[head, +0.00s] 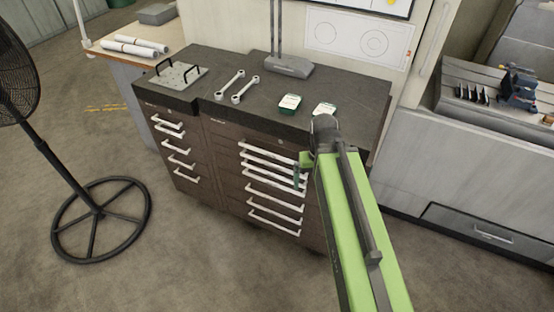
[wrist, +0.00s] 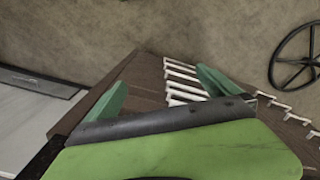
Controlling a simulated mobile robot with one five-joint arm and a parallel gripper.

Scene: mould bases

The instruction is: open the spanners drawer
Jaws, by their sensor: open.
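A dark brown drawer cabinet (head: 228,150) stands under a black worktop. Its wider right-hand bank has several white bar handles (head: 272,185), stacked one above another. The drawers look shut, and I cannot read any label, so I cannot tell which is the spanners drawer. My gripper (head: 300,169) is open and empty at the right end of the upper handles. In the wrist view, its two green fingers (wrist: 160,84) stand apart over the brown cabinet, with the right finger overlapping the white handles (wrist: 182,82). I cannot tell whether it touches them. My arm hides the cabinet's right side.
Two spanners (head: 237,86), a metal plate with black handles (head: 178,75) and two small boxes (head: 290,103) lie on the worktop (head: 222,62). A narrower drawer bank (head: 172,140) is on the left. A black fan (head: 75,170) stands further left. Clear floor lies in front.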

